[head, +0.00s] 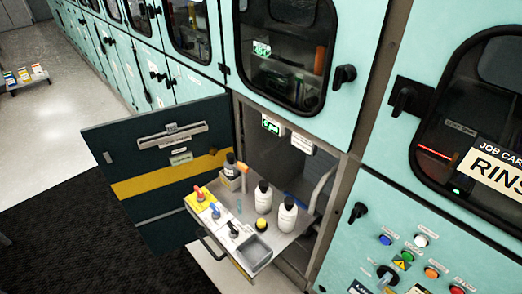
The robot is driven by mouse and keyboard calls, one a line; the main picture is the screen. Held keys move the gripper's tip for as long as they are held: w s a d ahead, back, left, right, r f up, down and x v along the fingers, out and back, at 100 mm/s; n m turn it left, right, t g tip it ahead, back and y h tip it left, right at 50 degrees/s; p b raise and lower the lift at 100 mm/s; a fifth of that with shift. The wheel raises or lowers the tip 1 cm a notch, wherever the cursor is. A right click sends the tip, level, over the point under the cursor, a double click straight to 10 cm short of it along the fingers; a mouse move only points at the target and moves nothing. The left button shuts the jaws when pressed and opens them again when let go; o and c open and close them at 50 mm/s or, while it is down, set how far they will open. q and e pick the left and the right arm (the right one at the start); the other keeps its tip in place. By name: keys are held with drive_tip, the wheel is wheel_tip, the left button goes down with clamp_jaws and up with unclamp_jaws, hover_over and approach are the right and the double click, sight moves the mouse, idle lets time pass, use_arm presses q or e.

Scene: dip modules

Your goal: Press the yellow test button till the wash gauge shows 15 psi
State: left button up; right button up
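A small round yellow knob or button (261,225) sits on the pull-out tray (288,237) below the open cabinet, in front of two white bottles. It looks like the yellow test button, but its label is too small to read. I cannot make out a gauge marked wash. A small green-lit display (271,125) shows at the top of the open compartment, and another (261,48) shows behind the window above; neither reading is legible. Neither of my grippers is in view, and nothing touches the yellow button.
The dark cabinet door (160,215) with a yellow stripe stands open left of the tray. The tray also holds white bottles (263,197), a dark bottle (230,165) and several small levers (199,195). A teal panel with coloured buttons (420,241) is at right.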

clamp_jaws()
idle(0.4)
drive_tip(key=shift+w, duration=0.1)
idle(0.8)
